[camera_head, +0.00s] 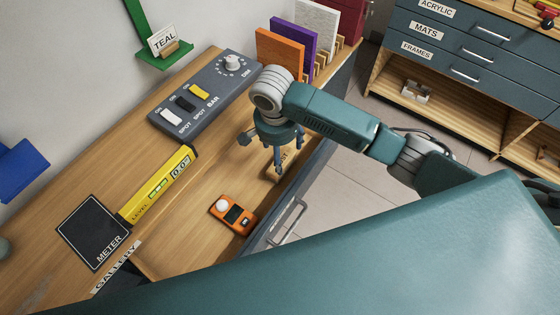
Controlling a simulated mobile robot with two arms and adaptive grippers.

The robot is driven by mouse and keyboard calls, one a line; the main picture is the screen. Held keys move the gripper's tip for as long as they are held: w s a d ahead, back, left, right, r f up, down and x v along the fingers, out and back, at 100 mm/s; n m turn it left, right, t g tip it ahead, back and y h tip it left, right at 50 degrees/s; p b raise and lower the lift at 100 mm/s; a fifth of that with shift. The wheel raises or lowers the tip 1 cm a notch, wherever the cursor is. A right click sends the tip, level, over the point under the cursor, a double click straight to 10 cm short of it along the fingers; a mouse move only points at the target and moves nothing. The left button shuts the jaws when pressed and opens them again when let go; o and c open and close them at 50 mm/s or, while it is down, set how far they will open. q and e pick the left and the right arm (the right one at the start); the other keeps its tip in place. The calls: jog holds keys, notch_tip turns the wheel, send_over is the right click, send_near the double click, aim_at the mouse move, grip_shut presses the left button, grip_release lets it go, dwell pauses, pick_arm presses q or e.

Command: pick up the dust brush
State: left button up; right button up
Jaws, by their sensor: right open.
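My right gripper (276,165) points down over the wooden bench top near its front edge, with its fingers open. A small pale wooden piece (288,158) lies right below and beside the fingers. It bears lettering of which only the end, like "ST", shows. The gripper hides much of this spot, so I cannot tell whether this piece is the dust brush or its label. No other brush shows clearly. I cannot see contact between fingers and piece. My left gripper is not in view.
An orange meter (233,214), a yellow level (158,187) and a black meter mat (93,232) lie left of the gripper. A switch panel (207,95) and upright colored boards (280,53) stand behind. A drawer handle (287,220) juts from the bench front.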

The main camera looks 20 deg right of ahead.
aim_at(284, 162)
jog(key=f, duration=0.3)
jog(key=shift+s+d, duration=0.1)
jog(key=shift+d, duration=0.1)
jog(key=shift+f, duration=0.3)
jog(key=f, duration=0.3)
jog(key=d+f, duration=0.1)
jog(key=shift+w+f, duration=0.4)
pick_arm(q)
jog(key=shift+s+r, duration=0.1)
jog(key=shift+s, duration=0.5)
pick_arm(e)
jog(key=c, duration=1.3)
